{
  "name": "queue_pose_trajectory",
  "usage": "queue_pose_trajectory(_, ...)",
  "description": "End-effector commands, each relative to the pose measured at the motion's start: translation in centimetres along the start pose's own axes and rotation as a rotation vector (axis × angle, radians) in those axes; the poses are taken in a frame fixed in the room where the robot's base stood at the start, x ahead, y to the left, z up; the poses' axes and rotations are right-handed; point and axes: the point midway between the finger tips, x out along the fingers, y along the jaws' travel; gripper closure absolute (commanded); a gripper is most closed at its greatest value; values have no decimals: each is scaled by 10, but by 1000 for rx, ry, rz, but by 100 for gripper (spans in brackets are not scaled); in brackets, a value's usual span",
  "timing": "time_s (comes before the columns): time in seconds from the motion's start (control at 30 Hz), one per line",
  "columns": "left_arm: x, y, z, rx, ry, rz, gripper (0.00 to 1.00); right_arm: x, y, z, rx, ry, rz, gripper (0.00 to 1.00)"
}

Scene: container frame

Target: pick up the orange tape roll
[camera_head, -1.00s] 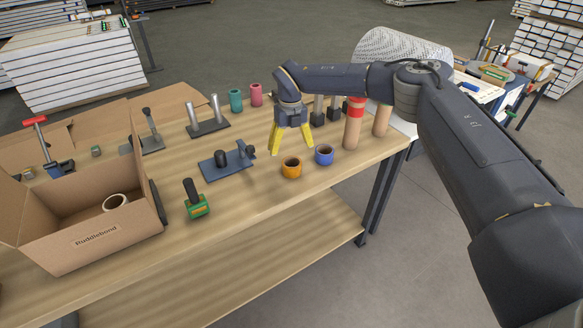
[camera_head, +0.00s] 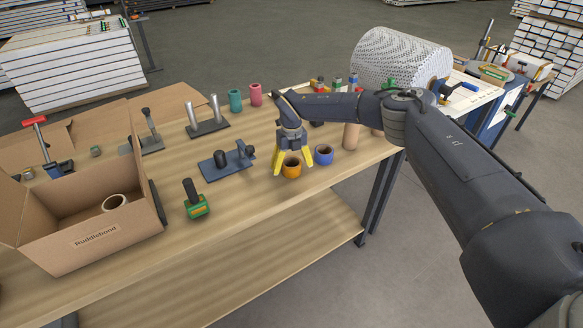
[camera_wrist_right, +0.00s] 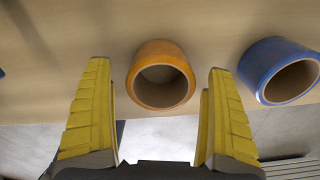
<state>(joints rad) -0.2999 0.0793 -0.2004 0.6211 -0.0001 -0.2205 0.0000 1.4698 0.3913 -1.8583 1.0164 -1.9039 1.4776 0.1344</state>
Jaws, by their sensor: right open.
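The orange tape roll (camera_head: 292,170) stands near the front edge of the wooden table, its round opening facing up. My right gripper (camera_head: 293,169) is open and empty, its yellow fingers pointing down close to the roll. In the right wrist view the orange tape roll (camera_wrist_right: 161,76) lies between and just beyond the two spread fingertips of my right gripper (camera_wrist_right: 158,72), with a gap on either side. I cannot tell the exact height of the fingers over the table. My left gripper does not show.
A blue tape roll (camera_head: 323,154) stands close to the right of the orange one. A cardboard box (camera_head: 128,240) with a white roll (camera_head: 115,202) inside is farther left.

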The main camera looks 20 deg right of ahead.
Motion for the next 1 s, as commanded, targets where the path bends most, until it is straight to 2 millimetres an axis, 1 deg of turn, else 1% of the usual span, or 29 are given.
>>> queue_pose_trajectory(0.03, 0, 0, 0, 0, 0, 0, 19, 4, 0, 0, 1, 0, 0, 11)
queue_pose_trajectory(0.1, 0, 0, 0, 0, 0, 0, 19, 6, 0, 0, 0, -1, 0, 11)
queue_pose_trajectory(0.27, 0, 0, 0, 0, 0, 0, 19, 6, 0, 0, 0, -1, 0, 11)
queue_pose_trajectory(0.3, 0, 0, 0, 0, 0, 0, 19, 6, 0, 0, 0, -1, 0, 12)
queue_pose_trajectory(0.8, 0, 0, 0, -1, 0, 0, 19, 5, -1, 0, 0, -1, 0, 70)
queue_pose_trajectory(0.83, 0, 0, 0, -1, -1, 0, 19, 5, -1, 0, 1, -1, 0, 71)
queue_pose_trajectory(1.0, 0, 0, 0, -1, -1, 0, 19, 5, -1, 0, 0, -1, 0, 71)
